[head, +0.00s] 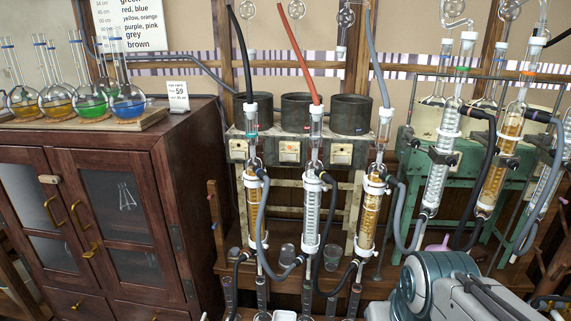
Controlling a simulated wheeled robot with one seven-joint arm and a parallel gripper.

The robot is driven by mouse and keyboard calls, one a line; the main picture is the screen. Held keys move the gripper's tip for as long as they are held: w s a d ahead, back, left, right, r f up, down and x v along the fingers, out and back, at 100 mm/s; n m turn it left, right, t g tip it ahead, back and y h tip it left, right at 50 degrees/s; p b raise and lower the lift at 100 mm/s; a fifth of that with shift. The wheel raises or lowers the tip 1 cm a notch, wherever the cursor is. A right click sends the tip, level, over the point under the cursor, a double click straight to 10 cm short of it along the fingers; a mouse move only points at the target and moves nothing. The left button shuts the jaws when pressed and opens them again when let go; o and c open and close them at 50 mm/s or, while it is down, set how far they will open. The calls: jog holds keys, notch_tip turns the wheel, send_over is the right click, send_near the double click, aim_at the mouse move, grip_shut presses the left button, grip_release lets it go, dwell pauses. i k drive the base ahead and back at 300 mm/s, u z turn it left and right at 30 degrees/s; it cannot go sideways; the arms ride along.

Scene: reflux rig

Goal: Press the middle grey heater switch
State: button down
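Three dark grey cylindrical heaters stand in a row on a pale, worn rack (340,135) at the centre. Each has a cream switch plate below it. The middle grey heater switch (289,151) sits on the rack's front below the middle heater (296,110). It is visible just left of the middle glass condenser and shows a small orange-brown mark. The left switch (238,149) and right switch (341,154) are beside it. Whether any switch is pressed is too small to tell. My arm shows at the lower right; my gripper is not in view.
Glass condensers (312,215) with hoses (262,225) stand in front of the rack, close to the switches. A green rack (410,190) with more condensers stands at right. A wooden cabinet (125,210) with coloured flasks (90,103) on top is at left.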

aim_at(290, 156)
jog(key=z, duration=0.05)
jog(key=k, duration=0.1)
jog(key=u, duration=0.8)
jog(key=i, duration=0.55)
jog(key=z, duration=0.75)
